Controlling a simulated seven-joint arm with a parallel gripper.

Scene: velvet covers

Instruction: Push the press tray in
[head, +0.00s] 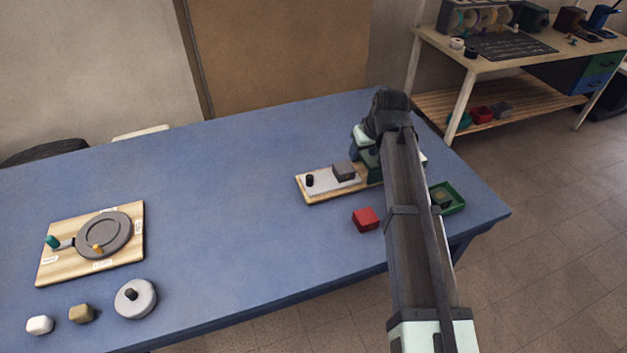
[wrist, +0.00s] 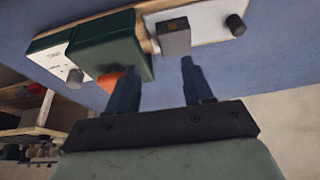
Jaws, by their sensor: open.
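The press tray (head: 325,184) is a pale flat slide on a wooden base (head: 325,198), extending left from the green press body (head: 366,163). It has a black knob (head: 310,180) near its outer end and carries a grey block (head: 343,171). The wrist view also shows the tray (wrist: 208,22), the knob (wrist: 236,25), the block (wrist: 173,37) and the green body (wrist: 125,50). My gripper (wrist: 158,65) is open, with nothing between its fingers. Its fingertips appear near the block and the green body; contact cannot be told. My arm hides the gripper and part of the press in the head view.
A green bin (head: 455,204) stands right of my arm. A wooden dial board (head: 130,255), a grey disc (head: 135,299) and two small blocks are at left. The blue table's (head: 230,190) middle is clear.

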